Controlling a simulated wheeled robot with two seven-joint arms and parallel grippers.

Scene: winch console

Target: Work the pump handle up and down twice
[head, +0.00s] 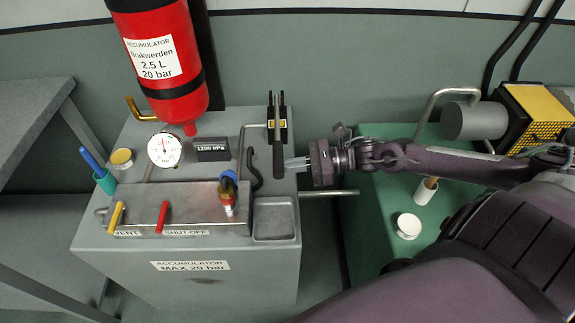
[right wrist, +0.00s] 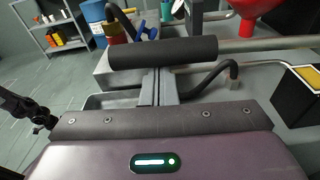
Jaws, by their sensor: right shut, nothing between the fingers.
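The pump handle (head: 278,158) is a lever with a thick black grip, hanging from a black bracket (head: 283,124) at the console's right side. In the right wrist view the black grip (right wrist: 163,52) lies across the picture, in front of the fingertips. My right gripper (head: 292,163) is shut and empty, with its fingers pointing left at the grip. Its fingers (right wrist: 158,88) also show in the right wrist view, their tips partly hidden by the grip. I cannot tell whether they touch it. My left gripper is not in view.
The grey console (head: 190,285) carries a pressure gauge (head: 164,150), a yellow lever (head: 117,216), a red lever (head: 162,216) and an empty recessed tray (head: 275,234). A red accumulator (head: 165,70) stands behind. A green bench (head: 375,220) with a yellow-black motor (head: 535,115) is at right.

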